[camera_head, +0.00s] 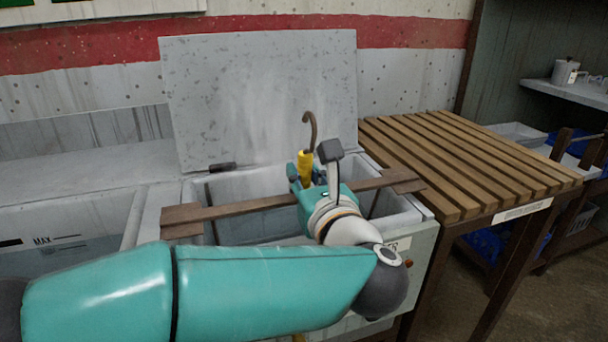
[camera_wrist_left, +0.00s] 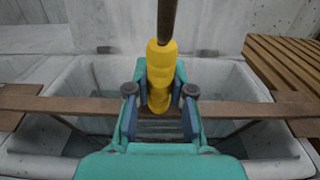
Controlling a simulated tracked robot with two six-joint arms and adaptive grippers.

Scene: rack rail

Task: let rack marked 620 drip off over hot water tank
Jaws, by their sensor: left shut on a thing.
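My left gripper (camera_head: 306,178) is shut on a yellow grip (camera_head: 304,166) with a brown hook (camera_head: 311,127) rising above it. The grip seems to be the handle of a rack. It stands upright over the open tank (camera_head: 234,187), close to the brown rail (camera_head: 258,203) lying across it. In the left wrist view my left gripper (camera_wrist_left: 160,98) has its fingers on either side of the yellow grip (camera_wrist_left: 160,72). Grey slats (camera_wrist_left: 160,128) show below, partly hidden; I cannot tell whether they are the rack. No 620 mark is readable. My right gripper is not in view.
The tank's lid (camera_head: 262,95) stands raised behind it. A slatted wooden table (camera_head: 465,160) adjoins on the right. Another basin with a MAX mark (camera_head: 45,238) is on the left. A shelf (camera_head: 570,92) with a mug (camera_head: 565,72) is at the far right.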

